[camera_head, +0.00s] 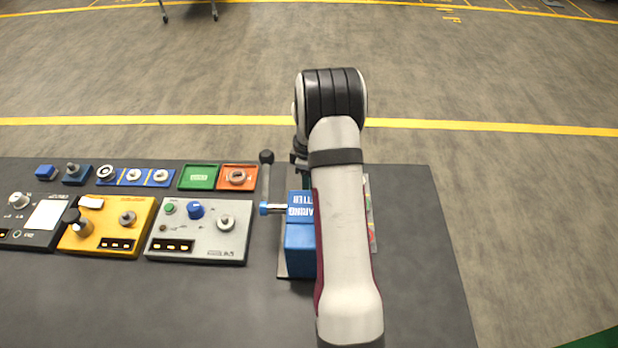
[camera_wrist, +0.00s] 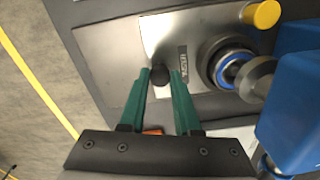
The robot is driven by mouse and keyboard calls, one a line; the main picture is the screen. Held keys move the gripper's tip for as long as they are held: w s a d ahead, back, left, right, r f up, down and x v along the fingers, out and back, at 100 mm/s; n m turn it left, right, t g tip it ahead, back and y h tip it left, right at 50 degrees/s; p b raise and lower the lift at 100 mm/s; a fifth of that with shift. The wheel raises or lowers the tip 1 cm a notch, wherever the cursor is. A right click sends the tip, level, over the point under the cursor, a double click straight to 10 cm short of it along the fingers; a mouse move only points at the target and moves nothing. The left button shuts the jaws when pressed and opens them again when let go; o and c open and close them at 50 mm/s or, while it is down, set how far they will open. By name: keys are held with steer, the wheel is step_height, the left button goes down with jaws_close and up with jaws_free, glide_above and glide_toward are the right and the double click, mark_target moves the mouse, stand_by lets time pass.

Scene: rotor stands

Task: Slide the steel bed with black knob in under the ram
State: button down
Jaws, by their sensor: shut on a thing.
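In the wrist view my gripper (camera_wrist: 162,73) has its two green fingers closed on the black knob (camera_wrist: 159,77). The knob stands on the steel bed (camera_wrist: 170,38), a bright plate with a small dark label. A round part with a blue ring (camera_wrist: 232,70) is at the bed's right side, close to the grey ram (camera_wrist: 257,80) of the blue press (camera_wrist: 295,110). Whether the ring is right under the ram I cannot tell. In the head view the blue press (camera_head: 300,250) shows left of my arm, which hides the bed and the fingertips.
A lever with a black ball (camera_head: 266,157) rises left of the press. A yellow cap (camera_wrist: 262,14) shows beyond the bed. Grey (camera_head: 200,232) and yellow (camera_head: 107,226) panels and small trays (camera_head: 238,177) stand to the left. The table's right side (camera_head: 420,250) is clear.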

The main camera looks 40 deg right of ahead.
steer(key=shift+s+a, duration=0.65)
steer(key=c, duration=0.6)
jaws_free()
step_height(320, 180, up, 16)
steer(key=shift+f, duration=0.1)
